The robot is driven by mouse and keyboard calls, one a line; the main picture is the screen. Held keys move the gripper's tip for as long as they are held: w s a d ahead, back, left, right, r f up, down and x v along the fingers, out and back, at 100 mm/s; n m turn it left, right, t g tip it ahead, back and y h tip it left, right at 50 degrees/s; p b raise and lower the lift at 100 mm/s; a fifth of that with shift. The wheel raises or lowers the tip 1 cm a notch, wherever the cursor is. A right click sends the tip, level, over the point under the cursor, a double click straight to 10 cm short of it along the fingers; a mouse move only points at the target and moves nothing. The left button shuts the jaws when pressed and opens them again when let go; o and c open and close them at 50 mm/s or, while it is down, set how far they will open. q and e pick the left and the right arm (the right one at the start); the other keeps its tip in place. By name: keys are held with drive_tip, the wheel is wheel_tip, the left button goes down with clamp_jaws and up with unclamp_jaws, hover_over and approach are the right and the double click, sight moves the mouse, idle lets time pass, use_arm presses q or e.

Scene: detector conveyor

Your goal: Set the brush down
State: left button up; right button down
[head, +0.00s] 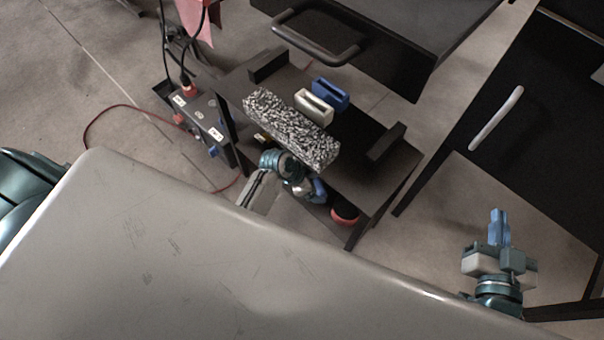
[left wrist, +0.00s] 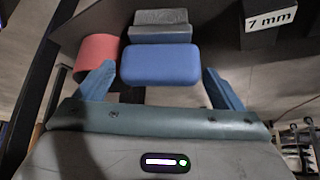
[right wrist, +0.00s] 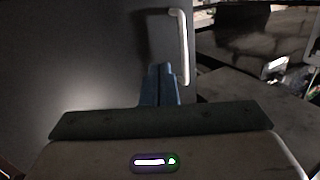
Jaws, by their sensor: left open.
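In the left wrist view, a rounded blue block with a grey piece behind it, apparently the brush (left wrist: 160,64), lies between the two spread fingers of my left gripper (left wrist: 158,76). Visible gaps separate it from both fingers. In the head view my left gripper (head: 308,188) is at the front edge of the dark stand (head: 375,125), partly hidden by the speckled block, and I cannot make out the brush there. My right gripper (head: 500,228) is shut and empty, away to the right; its fingers touch in the right wrist view (right wrist: 160,86).
A speckled block (head: 290,130), a cream holder (head: 313,106) and a blue holder (head: 331,94) are on the stand. A red round object (head: 345,214) is close to my left gripper. A block marked "7 mm" (left wrist: 270,22) is to the right. A handled drawer (head: 400,40) is behind.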

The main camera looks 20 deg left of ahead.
use_arm(q)
drive_tip(key=s+a+r+n+t+y+p, duration=0.1)
drive_tip(key=s+a+r+n+t, duration=0.2)
drive_tip(key=s+r+n, duration=0.2)
drive_tip(key=s+a+r+n+t+y+p, duration=0.1)
drive_tip(key=s+a+r+n+t+y, duration=0.1)
drive_tip(key=s+r, duration=1)
wheel_tip(320, 180, up, 5)
drive_tip(key=a+n+t, duration=0.1)
drive_tip(key=a+n, duration=0.1)
drive_tip(key=n, duration=0.1)
drive_tip(key=shift+a+n, duration=0.3)
drive_tip(key=shift+n, duration=0.1)
use_arm(e)
drive_tip(key=s+a+f+g, duration=0.1)
drive_tip(key=s+f+g, duration=0.6)
drive_tip(key=f, duration=0.3)
drive_tip(key=shift+s+a+y, duration=0.2)
drive_tip(key=shift+s+y, duration=0.1)
drive_tip(key=shift+s, duration=0.05)
use_arm(q)
drive_tip(key=shift+s+f, duration=0.1)
use_arm(e)
drive_tip(key=shift+f, duration=0.1)
